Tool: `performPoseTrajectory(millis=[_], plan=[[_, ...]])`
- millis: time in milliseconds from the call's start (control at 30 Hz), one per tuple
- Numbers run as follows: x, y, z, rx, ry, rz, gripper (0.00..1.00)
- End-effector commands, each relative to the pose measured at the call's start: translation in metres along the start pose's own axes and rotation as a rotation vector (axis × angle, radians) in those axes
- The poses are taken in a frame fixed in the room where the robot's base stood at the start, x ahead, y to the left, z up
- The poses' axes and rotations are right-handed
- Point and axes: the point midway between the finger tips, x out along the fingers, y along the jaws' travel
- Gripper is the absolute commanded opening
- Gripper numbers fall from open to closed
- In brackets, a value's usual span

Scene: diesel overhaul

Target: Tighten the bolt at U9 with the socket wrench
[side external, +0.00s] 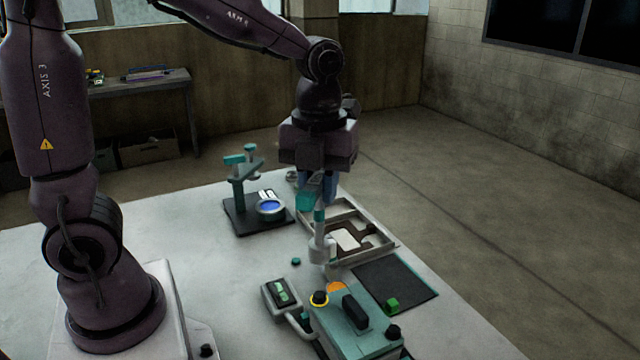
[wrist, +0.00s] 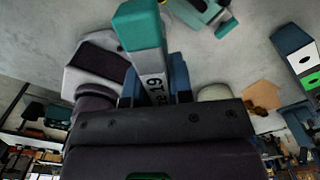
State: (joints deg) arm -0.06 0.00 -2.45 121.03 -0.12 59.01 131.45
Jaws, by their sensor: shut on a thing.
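My gripper (side external: 316,190) is shut on a teal-and-grey tool, which I take to be the socket wrench (side external: 306,201), over the table. In the wrist view the wrench (wrist: 140,28) has a teal end and a grey part marked "19", between the blue fingers (wrist: 155,85). Just below the gripper in the side view is a pale upright cylinder with a teal top (side external: 320,247). I cannot tell whether the wrench touches it. The bolt and the U9 mark cannot be made out.
A framed tray (side external: 383,248) lies right of the gripper, with a dark mat (side external: 415,280) bearing a green cube (side external: 392,305) in front. A teal control box (side external: 350,335) and a meter (side external: 282,292) stand nearer. A teal stand (side external: 238,195) with a blue-faced dish (side external: 270,208) is at left.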

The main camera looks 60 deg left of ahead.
Motion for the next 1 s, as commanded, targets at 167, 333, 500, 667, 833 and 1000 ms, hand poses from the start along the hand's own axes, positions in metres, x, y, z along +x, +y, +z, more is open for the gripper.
performPoseTrajectory(millis=[167,333,500,667,833,1000], plan=[[0.002,0.0,0.0,-0.19,0.0,0.0,0.0],[0.005,0.0,0.0,-0.458,0.0,0.0,0.0],[0.008,0.0,0.0,-0.729,0.0,-0.002,0.0],[0.011,0.0,0.0,-0.982,0.0,-0.002,0.0],[0.015,0.0,0.0,-1.25,0.0,-0.003,0.0],[0.019,0.0,0.0,-1.52,0.0,-0.002,0.0]])
